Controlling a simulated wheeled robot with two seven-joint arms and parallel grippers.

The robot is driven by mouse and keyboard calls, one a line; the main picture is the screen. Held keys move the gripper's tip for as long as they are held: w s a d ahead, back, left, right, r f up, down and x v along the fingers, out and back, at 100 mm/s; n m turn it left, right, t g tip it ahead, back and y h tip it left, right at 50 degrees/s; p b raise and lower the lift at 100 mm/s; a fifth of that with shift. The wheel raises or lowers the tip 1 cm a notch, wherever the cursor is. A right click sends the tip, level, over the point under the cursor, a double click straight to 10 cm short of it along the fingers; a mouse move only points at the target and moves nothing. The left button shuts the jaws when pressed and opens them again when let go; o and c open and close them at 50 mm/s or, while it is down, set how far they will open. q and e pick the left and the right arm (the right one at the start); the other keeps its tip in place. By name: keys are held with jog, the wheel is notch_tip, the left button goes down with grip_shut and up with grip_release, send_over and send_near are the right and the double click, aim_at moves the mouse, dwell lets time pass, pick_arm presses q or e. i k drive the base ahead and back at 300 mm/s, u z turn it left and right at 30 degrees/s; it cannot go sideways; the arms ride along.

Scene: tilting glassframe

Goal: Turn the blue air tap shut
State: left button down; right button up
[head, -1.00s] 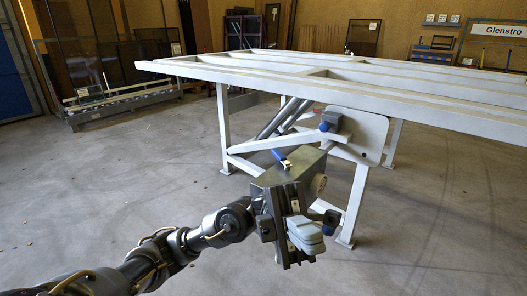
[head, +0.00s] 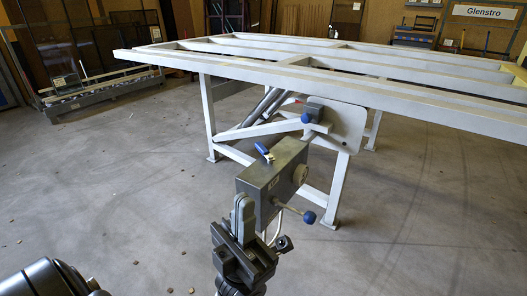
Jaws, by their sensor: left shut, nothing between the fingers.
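The blue air tap (head: 263,150) is a small blue lever on top of a grey control box (head: 271,176), below the near edge of the tilting frame. Its lever slants from upper left to lower right, with a pale metal fitting at its lower end. My left gripper (head: 243,210) stands in front of the box's lower left part, fingers pointing up. Its fingers are together and empty, below the tap and apart from it in the picture. It hides part of the box's front. My right gripper is not in view.
The white tilting frame (head: 218,61) spans the upper picture on white legs. A rod with a blue ball knob (head: 309,217) sticks out right of the box. Another blue knob (head: 305,118) sits above. Grey floor (head: 110,200) at left is mostly clear.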

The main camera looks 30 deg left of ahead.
aim_at(265, 152)
jog(key=z, duration=1.3)
jog(key=i, duration=0.6)
jog(key=u, duration=2.6)
jog(key=i, duration=0.5)
jog(key=z, duration=0.1)
